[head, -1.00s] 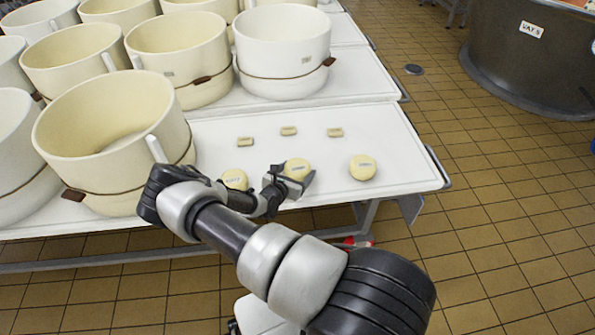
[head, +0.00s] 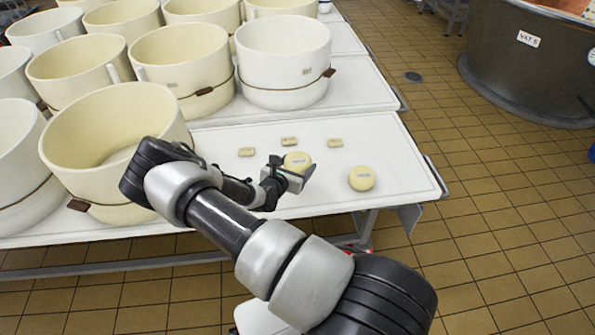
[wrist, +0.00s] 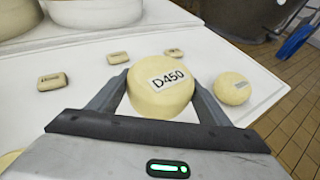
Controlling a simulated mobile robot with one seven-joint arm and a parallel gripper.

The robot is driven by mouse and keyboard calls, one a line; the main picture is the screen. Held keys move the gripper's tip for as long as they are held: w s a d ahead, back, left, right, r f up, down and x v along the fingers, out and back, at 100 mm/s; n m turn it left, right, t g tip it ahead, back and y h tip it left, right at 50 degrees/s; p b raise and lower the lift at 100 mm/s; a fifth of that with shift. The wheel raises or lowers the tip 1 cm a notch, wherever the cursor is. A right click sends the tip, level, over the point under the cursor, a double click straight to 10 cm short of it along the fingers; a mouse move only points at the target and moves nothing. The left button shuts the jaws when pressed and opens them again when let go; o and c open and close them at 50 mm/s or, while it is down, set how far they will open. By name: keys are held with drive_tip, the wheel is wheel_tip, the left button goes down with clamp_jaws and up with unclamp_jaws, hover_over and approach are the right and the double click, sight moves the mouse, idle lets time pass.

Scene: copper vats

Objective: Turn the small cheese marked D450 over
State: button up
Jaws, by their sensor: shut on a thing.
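The small cheese marked D450 (wrist: 160,92) is a pale yellow round with a white label, and the label faces the wrist camera. My gripper (wrist: 158,95) is shut on it, one finger on each side. In the head view the cheese (head: 297,161) is between the fingers of my gripper (head: 291,172), over the front part of the white table (head: 400,170). I cannot tell exactly how far it is above the table top.
Another small cheese (head: 362,178) lies to the right, and part of one shows at the wrist view's lower left edge. Three small labelled blocks, one of them here (head: 335,143), lie behind. Large cream tubs (head: 110,150) stand left.

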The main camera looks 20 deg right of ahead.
drive_tip(key=shift+r, duration=0.6)
